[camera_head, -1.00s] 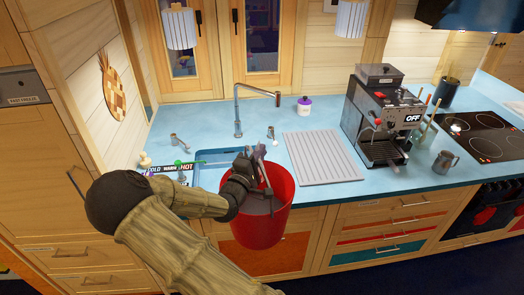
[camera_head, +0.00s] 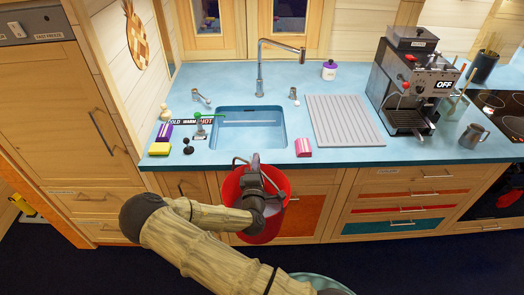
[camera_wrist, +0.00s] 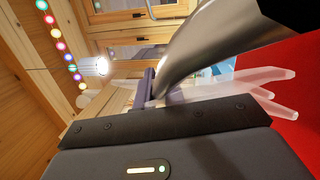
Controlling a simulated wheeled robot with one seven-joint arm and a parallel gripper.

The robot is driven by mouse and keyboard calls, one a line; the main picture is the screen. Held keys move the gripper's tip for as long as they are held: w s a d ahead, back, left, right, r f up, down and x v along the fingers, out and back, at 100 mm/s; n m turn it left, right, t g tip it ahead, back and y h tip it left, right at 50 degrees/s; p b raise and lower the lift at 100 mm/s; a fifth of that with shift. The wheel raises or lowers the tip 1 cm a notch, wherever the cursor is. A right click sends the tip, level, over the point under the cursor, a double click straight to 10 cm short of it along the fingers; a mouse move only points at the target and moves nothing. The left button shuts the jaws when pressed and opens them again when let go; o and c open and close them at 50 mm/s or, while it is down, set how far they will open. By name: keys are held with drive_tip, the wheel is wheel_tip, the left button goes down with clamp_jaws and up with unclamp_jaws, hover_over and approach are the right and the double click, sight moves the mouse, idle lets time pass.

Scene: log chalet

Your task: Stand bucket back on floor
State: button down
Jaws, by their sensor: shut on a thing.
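The red bucket (camera_head: 249,228) hangs in front of the counter's front edge, near the sink, with its open top facing up toward the camera. My gripper (camera_head: 254,172) is above the bucket's rim, shut on its metal handle. In the wrist view the grey handle (camera_wrist: 205,50) runs past the dark gripper body, and the red bucket wall (camera_wrist: 296,110) fills the right side. The bucket's inside is partly hidden by my gripper. The dark floor (camera_head: 400,262) lies below, and the bucket appears held above it.
The blue counter (camera_head: 350,155) holds a sink (camera_head: 252,130), a ribbed drying board (camera_head: 345,122), a coffee machine (camera_head: 405,85), a yellow sponge (camera_head: 159,149) and a pink striped item (camera_head: 303,147). Wooden cabinets and drawers (camera_head: 400,205) stand just behind the bucket. Open dark floor lies at lower right.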

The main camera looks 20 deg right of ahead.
drive_tip(key=s+a+f+n+y+b, duration=0.1)
drive_tip(key=s+f+n+y+b, duration=0.1)
drive_tip(key=f, duration=0.5)
drive_tip(key=s+a+f+n+t+y+b, duration=0.1)
drive_tip(key=a+f+n+y, duration=0.1)
drive_tip(key=f+y, duration=0.2)
wheel_tip(320, 180, down, 3)
drive_tip(key=shift+s+f+y+b, duration=0.1)
drive_tip(key=shift+s+y+b, duration=0.3)
